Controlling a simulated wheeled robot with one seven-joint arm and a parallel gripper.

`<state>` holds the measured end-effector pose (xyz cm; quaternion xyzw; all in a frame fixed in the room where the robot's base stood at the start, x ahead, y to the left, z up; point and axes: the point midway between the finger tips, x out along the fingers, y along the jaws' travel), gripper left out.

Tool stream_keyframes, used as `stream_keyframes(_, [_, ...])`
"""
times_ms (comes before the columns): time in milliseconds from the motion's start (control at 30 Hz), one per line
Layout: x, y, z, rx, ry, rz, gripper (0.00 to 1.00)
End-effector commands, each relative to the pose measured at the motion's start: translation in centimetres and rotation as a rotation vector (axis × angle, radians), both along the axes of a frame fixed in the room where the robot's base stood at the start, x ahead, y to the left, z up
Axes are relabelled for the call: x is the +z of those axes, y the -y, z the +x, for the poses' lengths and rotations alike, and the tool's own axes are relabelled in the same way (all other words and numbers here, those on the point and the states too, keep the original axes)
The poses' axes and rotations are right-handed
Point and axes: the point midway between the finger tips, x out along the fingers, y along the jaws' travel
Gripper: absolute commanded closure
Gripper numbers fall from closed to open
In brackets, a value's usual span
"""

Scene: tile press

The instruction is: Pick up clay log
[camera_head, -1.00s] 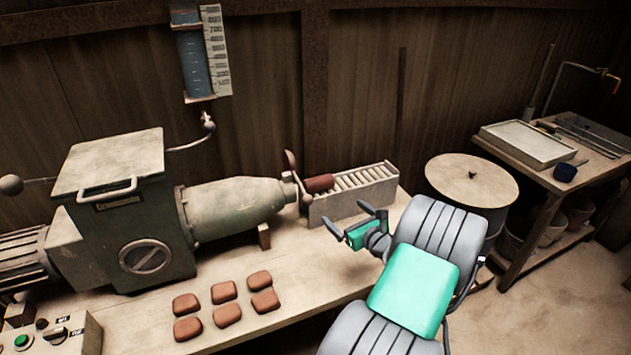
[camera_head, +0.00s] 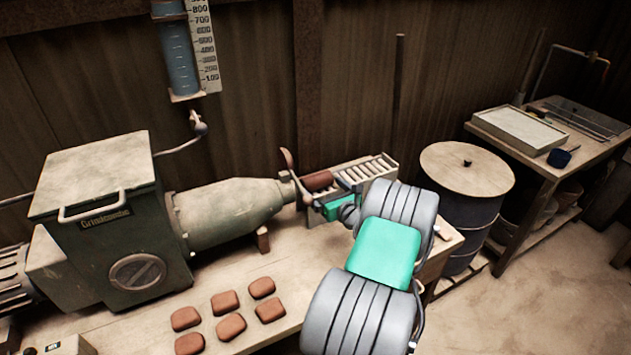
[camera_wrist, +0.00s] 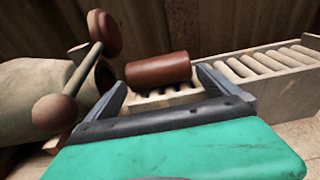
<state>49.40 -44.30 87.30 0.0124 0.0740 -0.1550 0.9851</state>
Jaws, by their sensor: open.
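The clay log (camera_head: 317,181) is a short red-brown cylinder. It lies on the left end of the roller rack (camera_head: 377,166), beside the machine's nozzle. In the wrist view the clay log (camera_wrist: 158,70) lies across the rollers, just beyond my fingertips and roughly between them. My gripper (camera_head: 322,203) is open and empty, at the near side of the rack just below the log. In the wrist view both fingers of my gripper (camera_wrist: 160,85) show spread apart, and no contact with the log is visible.
The grey-green machine (camera_head: 110,215) stands at left, with a lever (camera_wrist: 85,65) close to the log's left. Several clay lumps (camera_head: 229,328) lie on the bench front. A lidded drum (camera_head: 468,170) and a side table (camera_head: 560,165) stand at right.

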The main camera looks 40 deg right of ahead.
Motion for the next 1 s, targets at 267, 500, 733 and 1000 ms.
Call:
stream_keyframes(267, [-0.9, 1.1, 4.5, 0.005, 0.0, -0.001, 0.0])
stream_keyframes(500, [-1.0, 1.3, 5.0, 0.004, 0.0, -0.001, 0.0])
stream_keyframes(733, [-1.0, 1.2, 5.0, 0.005, 0.0, -0.001, 0.16])
stream_keyframes(1000, [-1.0, 1.2, 5.0, 0.005, 0.0, -0.001, 0.38])
